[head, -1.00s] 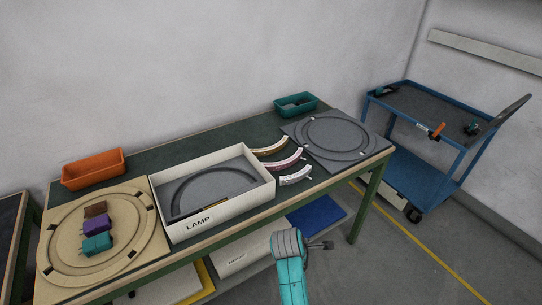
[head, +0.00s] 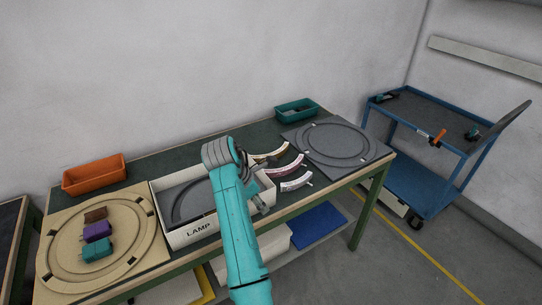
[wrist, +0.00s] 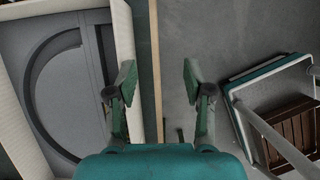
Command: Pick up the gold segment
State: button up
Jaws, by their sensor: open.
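The gold segment (head: 270,154) is a curved piece lying on the bench right of the white LAMP box, partly hidden behind my arm in the head view. A pink segment (head: 286,168) and a silver segment (head: 296,182) lie in front of it. My gripper (head: 262,199) is by the box's front right corner, in front of and apart from the gold segment. In the wrist view my gripper (wrist: 158,78) is open and empty over the bench edge. No segment shows in that view.
The LAMP box (head: 190,237) with a grey insert stands left of the segments. A grey ring board (head: 372,150) lies to their right. A teal bin (head: 297,112) stands behind. A tan ring board (head: 60,225) and orange bin (head: 94,178) are at left. A blue cart (head: 440,165) stands at right.

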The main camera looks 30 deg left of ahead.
aim_at(278, 154)
jog(key=i+j, duration=0.95)
jog(key=j, duration=0.15)
jog(key=i+l+z, duration=0.05)
